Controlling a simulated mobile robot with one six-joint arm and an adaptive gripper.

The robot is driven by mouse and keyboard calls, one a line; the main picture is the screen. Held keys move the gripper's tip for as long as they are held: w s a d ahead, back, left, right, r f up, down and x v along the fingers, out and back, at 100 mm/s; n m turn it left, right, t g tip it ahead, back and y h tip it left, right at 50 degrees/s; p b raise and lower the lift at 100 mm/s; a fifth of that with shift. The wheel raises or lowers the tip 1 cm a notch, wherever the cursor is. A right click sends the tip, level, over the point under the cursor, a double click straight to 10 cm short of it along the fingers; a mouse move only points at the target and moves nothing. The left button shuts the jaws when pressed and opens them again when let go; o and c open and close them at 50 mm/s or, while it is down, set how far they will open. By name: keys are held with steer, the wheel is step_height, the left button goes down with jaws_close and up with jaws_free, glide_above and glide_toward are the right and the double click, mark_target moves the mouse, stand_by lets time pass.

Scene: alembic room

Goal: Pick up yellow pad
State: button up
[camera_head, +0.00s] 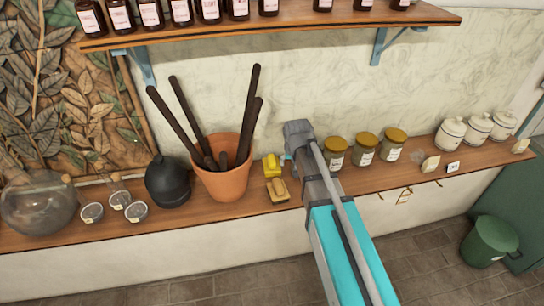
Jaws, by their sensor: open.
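A bright yellow pad-like thing (272,166) is on the wooden shelf, just right of the terracotta pot. A tan-yellow block (278,190) with a darker piece on top lies in front of it, near the shelf's front edge. I cannot tell for sure which of the two is the yellow pad. My arm reaches up from the bottom of the view. My gripper (286,160) is at its far end, just right of the bright yellow thing, and is mostly hidden by my arm. No object shows in it.
The terracotta pot (224,182) with tall dark rods stands close on the left. Several jars with yellow lids (366,150) stand to the right. A black round vessel (168,182) is farther left. An upper shelf (270,28) with brown bottles hangs above.

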steer(key=t+p, duration=0.1)
steer(key=p, duration=0.2)
glide_toward(272, 158)
step_height(272, 158, up, 3)
steer(key=shift+s+d+f+n+y, duration=0.1)
steer(key=shift+s+d+n+y, duration=0.25)
steer(key=shift+s, duration=0.15)
steer(key=b+x, duration=0.8)
steer(key=shift+w+f, duration=0.15)
steer(key=shift+f, duration=0.15)
steer(key=shift+f+b, duration=0.15)
steer(key=shift+b, duration=0.15)
steer(key=shift+b+x, duration=2.3)
steer(key=shift+x, duration=0.15)
jaws_close()
